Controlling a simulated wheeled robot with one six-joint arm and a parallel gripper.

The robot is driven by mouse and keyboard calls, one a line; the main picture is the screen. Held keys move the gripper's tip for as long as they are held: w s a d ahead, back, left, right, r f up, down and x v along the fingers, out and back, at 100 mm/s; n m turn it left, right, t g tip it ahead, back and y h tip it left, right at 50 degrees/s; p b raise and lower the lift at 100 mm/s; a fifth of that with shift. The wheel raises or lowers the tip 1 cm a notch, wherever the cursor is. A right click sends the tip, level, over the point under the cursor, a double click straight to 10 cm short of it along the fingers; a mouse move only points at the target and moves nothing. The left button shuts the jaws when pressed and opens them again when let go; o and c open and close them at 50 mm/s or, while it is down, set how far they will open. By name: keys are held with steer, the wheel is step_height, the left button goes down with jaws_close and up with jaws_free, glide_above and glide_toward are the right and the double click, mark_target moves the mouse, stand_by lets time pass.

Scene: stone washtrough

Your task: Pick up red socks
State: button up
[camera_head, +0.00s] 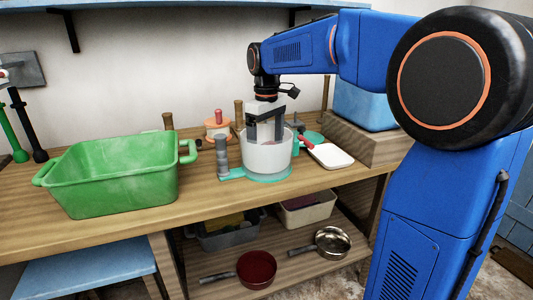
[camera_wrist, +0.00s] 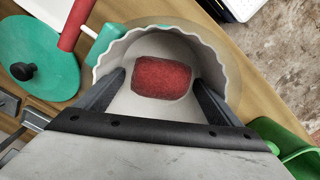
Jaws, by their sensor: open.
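The red socks (camera_wrist: 160,77) show as a rounded, rolled red bundle at the bottom of a pale container with a wavy rim (camera_wrist: 224,58) in the wrist view. In the head view the container (camera_head: 268,158) stands on the wooden counter with a teal base; the socks cannot be made out there. My gripper (camera_head: 266,130) points down into the container from above. In the wrist view my gripper (camera_wrist: 160,76) is open, with one dark finger on each side of the socks. Whether the fingers touch the socks cannot be told.
A green tub (camera_head: 112,178) stands left on the counter (camera_head: 215,205). A white board (camera_head: 331,156) and a blue box (camera_head: 362,108) are to the right. A teal lid (camera_wrist: 38,55) lies close to the container. Two pans, including a red one (camera_head: 257,268), sit on the shelf below.

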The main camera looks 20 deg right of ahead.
steer(key=shift+f, duration=0.15)
steer(key=c, duration=1.2)
